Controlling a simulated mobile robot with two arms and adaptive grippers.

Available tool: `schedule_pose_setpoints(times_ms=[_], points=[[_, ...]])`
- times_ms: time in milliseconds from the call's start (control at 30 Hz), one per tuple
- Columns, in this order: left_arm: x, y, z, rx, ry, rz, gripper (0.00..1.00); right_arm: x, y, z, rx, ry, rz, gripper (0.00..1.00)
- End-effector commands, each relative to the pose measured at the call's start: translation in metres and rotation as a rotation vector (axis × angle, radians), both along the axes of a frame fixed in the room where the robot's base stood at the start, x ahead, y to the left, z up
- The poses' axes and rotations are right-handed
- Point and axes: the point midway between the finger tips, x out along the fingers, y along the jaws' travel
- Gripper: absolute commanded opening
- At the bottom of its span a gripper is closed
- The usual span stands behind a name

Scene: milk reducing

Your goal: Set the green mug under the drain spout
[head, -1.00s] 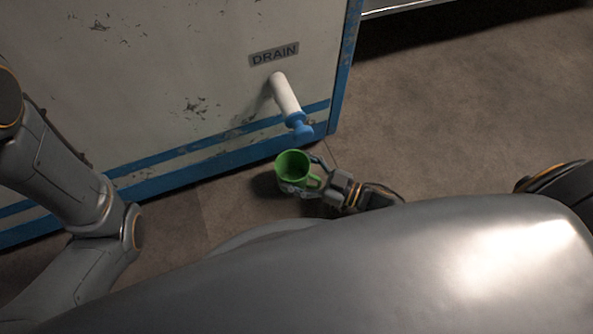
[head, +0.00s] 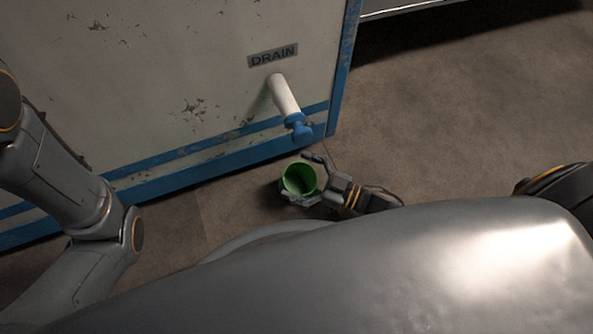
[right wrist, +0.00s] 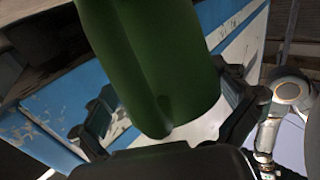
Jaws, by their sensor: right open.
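The green mug (head: 299,180) appears upright on the floor, open side up, just in front of and below the drain spout (head: 285,95) with its blue tip (head: 300,130). I cannot tell if it is exactly under the tip. My right gripper (head: 304,178) is open, with a finger apart on either side of the mug. In the right wrist view the mug (right wrist: 155,65) stands large between the spread fingers (right wrist: 165,115). Its handle is not clear in the head view. My left arm shows at the left, but its gripper is out of view.
The spout comes out of a worn white cabinet (head: 160,90) with blue stripes, under a DRAIN label (head: 273,55). The cabinet's base stands close behind the mug. Bare floor (head: 460,110) lies open to the right.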

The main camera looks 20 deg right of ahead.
Motion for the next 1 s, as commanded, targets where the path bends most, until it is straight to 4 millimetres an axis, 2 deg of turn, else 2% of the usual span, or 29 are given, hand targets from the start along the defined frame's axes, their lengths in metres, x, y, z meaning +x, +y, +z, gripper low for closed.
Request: schedule_pose_setpoints(times_ms=[33, 67, 233, 500, 700, 1000], points=[[0.000, 0.000, -0.004, 0.000, 0.000, 0.000, 0.68, -0.001, 0.001, -0.012, -0.023, 0.005, -0.004, 0.99], [0.000, 0.000, -0.003, 0.000, 0.000, 0.000, 0.68, -0.001, 0.001, -0.011, -0.022, 0.004, -0.004, 0.99], [0.000, 0.000, 0.007, 0.000, 0.001, 0.000, 0.68, -0.001, 0.001, 0.006, -0.022, 0.003, -0.004, 0.99], [0.001, 0.000, 0.035, 0.000, 0.003, 0.000, 0.68, -0.042, -0.045, 0.008, -0.019, 0.009, -0.006, 0.99], [0.001, 0.000, 0.047, 0.000, 0.003, 0.000, 0.68, -0.068, -0.073, 0.008, -0.016, 0.007, -0.005, 0.99], [0.001, 0.000, 0.052, 0.000, 0.002, 0.000, 0.68, -0.083, -0.089, 0.006, -0.014, 0.003, -0.004, 0.99]])
